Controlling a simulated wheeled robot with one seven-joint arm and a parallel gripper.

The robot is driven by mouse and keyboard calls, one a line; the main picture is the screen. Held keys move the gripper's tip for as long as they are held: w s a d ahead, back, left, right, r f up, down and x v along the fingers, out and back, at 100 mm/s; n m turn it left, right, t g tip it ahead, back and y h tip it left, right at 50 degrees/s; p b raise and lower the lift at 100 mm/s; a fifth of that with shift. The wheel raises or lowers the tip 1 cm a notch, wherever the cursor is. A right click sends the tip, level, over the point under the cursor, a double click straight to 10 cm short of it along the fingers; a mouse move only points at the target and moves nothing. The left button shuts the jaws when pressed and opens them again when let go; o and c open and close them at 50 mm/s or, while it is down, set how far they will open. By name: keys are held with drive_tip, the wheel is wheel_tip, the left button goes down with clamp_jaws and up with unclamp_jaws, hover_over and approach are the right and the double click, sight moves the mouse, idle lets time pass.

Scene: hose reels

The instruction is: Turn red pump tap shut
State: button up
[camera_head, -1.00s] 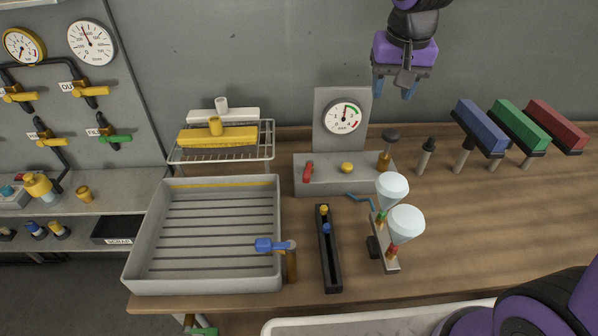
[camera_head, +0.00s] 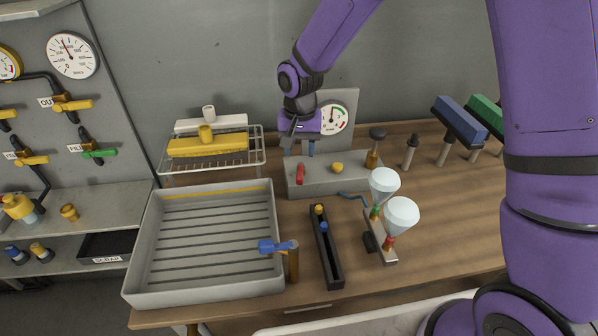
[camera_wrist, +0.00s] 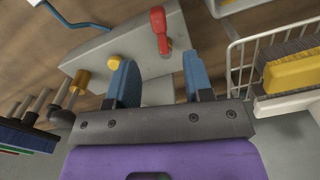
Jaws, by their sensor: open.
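The red pump tap (camera_head: 300,173) is a small red lever on the left end of the grey pump box (camera_head: 325,186). In the wrist view the red tap (camera_wrist: 160,30) stands past the fingertips, between them and a little nearer the right one. My gripper (camera_wrist: 160,75) is open and empty, with blue fingers apart. In the head view my gripper (camera_head: 303,148) is above the back of the pump box, in front of the gauge panel, apart from the tap. A yellow knob (camera_head: 337,168) sits beside the tap on the box.
A pressure gauge (camera_head: 333,119) stands behind the box. A wire rack (camera_head: 215,163) with white and yellow bars is at the left. A grey tray (camera_head: 205,290), a black slotted holder (camera_head: 326,255) and two glass funnels (camera_head: 401,215) stand in front.

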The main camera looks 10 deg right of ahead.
sight(300, 173)
wheel_tip(300, 173, down, 8)
drive_tip(key=shift+f, duration=0.1)
drive_tip(key=shift+c, duration=0.5)
clamp_jaws()
